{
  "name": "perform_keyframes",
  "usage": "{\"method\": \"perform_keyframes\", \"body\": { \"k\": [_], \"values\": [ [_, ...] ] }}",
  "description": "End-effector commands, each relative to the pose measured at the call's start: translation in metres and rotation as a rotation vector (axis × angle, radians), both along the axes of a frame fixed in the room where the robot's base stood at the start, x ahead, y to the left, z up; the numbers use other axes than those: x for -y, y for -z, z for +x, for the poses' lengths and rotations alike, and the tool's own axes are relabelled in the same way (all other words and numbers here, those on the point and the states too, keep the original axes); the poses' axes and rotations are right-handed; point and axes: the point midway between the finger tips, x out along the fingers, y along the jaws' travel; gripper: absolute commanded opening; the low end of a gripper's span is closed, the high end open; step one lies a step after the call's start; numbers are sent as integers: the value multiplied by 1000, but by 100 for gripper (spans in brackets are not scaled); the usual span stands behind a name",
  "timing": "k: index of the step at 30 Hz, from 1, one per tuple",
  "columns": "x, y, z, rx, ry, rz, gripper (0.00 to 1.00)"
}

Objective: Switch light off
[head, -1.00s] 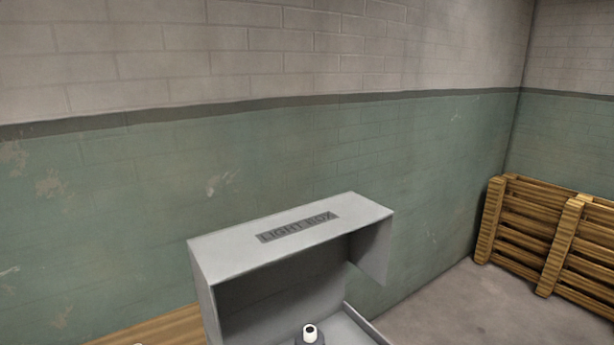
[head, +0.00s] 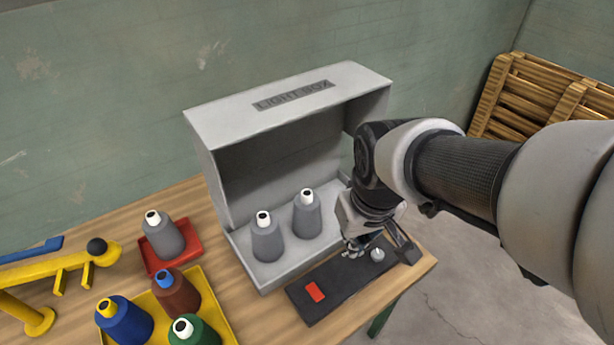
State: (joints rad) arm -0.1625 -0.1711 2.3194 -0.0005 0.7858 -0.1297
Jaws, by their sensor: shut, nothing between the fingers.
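The grey light box (head: 290,103), labelled LIGHT BOX, stands on the wooden table with its front open. Its inside looks dim and shaded. A dark control panel (head: 330,288) lies on the table in front of it. A red switch (head: 315,292) is on the panel's left part, and a small grey knob (head: 377,254) is on its right part. My gripper (head: 354,250) points down over the panel's right part, just left of the knob. It is shut and empty. I cannot tell whether its fingertips touch the panel.
Two grey cones (head: 267,240) stand in the light box. A red tray (head: 192,240) with a grey cone and a yellow tray (head: 218,300) with several cones are left. A yellow stand (head: 60,270) is far left. The table's right edge is close to my gripper.

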Motion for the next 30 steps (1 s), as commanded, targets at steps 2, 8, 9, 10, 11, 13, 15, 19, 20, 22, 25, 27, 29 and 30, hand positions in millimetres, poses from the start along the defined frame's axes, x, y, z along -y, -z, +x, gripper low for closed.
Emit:
{"method": "perform_keyframes", "body": {
  "k": [2,8,9,10,11,13,15,19,20,22,25,27,29,30],
  "values": [
    [-13,16,15,-41,-50,-11,0],
    [-44,62,45,-116,-168,-36,0],
    [-50,72,49,-129,-189,-40,0],
    [-54,79,52,-138,-203,-43,0],
    [-57,86,54,-148,-217,-45,0],
    [-65,100,58,-165,-247,-52,0],
    [-71,112,61,-179,-268,-56,0],
    [-78,126,63,-194,-295,-63,0],
    [-79,127,63,-195,-298,-63,0],
    [-80,130,64,-196,-302,-64,0],
    [-80,130,64,-196,-303,-64,0],
    [-80,130,64,-196,-302,-64,0],
    [-80,130,64,-196,-302,-64,0],
    [-79,130,64,-196,-302,-64,0]
  ]
}}
